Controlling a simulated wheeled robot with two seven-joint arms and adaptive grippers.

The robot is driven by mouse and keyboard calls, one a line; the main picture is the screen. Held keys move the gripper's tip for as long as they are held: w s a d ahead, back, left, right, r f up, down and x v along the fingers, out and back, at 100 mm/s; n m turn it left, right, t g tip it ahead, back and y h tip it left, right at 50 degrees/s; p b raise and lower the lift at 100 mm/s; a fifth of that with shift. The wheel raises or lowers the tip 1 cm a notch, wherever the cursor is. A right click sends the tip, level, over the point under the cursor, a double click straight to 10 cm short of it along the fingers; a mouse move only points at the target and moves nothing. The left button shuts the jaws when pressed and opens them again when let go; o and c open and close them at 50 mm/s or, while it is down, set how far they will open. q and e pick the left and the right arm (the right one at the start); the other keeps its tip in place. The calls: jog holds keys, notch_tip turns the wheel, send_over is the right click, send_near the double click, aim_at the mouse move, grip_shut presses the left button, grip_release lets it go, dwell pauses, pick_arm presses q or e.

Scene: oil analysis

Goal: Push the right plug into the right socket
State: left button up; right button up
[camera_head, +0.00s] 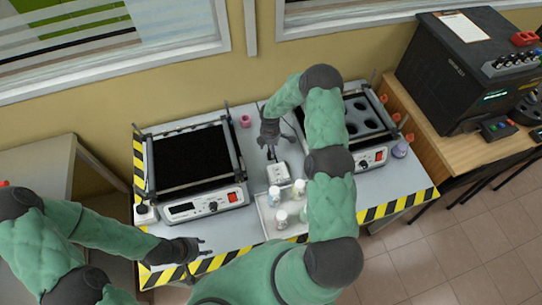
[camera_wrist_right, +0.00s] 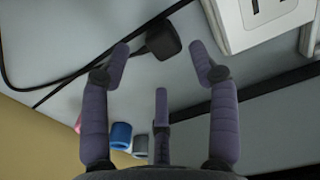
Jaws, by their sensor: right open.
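The right plug (camera_wrist_right: 163,40) is black, with a black cable, and lies on the grey table in the right wrist view. The white socket block (camera_wrist_right: 262,18) is at the upper right there, apart from the plug. It also shows in the head view (camera_head: 279,174), just below my right gripper (camera_head: 270,148). In the wrist view my right gripper (camera_wrist_right: 160,62) is open, with the plug near and beyond its fingertips, not gripped. My left gripper (camera_head: 206,246) is empty over the table's front left edge, its fingers apart.
A tray (camera_head: 263,218) of bottles stands in front of the socket block. A heater with a black top (camera_head: 190,160) is to the left, and one with round wells (camera_head: 365,112) is to the right. A pink cap (camera_head: 245,121) sits near the back.

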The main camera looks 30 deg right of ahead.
aim_at(270, 154)
jog(key=shift+s+a+f, duration=0.1)
jog(key=shift+s+f, duration=0.05)
jog(key=shift+f, duration=1.15)
jog(key=shift+s+a+f, duration=0.1)
jog(key=shift+s+f, duration=0.05)
jog(key=shift+f, duration=1.15)
jog(key=c, duration=1)
